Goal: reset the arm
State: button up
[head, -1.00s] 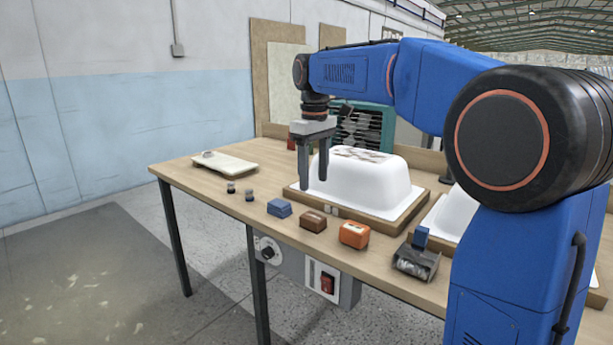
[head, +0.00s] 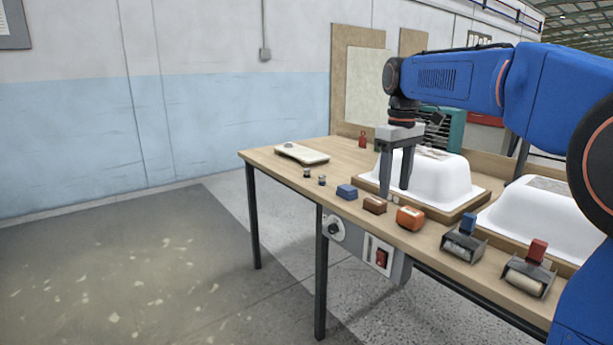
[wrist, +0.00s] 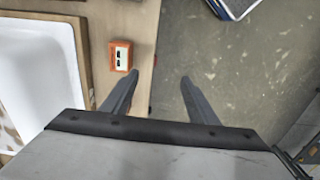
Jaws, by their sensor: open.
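My gripper (head: 395,192) hangs from the blue arm with its fingers pointing down, in front of the left white tub shell (head: 450,178). Its two fingers are apart and nothing is between them. In the wrist view the gripper (wrist: 153,85) shows the same open fingers, with the table's front edge between them. An orange block (wrist: 120,55) lies on the table left of the fingers there. In the head view the orange block (head: 410,218) sits at the front edge.
Blue (head: 346,191) and brown (head: 375,205) blocks, two small dark pieces and two tape dispensers (head: 464,243) line the front edge of the table (head: 345,160). A pale board (head: 302,153) lies far left. A second tub shell (head: 540,215) stands right. The floor left is clear.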

jog(key=s+d+f+m+t, duration=0.15)
jog(key=s+f, duration=0.25)
jog(key=s, duration=0.5)
jog(key=s+d+f+m+t, duration=0.1)
jog(key=s+d+f+m, duration=0.15)
jog(key=s, duration=0.75)
jog(key=s+d+f+m+t, duration=0.2)
jog(key=s+f+m, duration=0.1)
jog(key=s+f, duration=1)
jog(key=shift+s+d+f, duration=0.3)
jog(key=shift+s+d, duration=0.05)
jog(key=shift+d, duration=0.05)
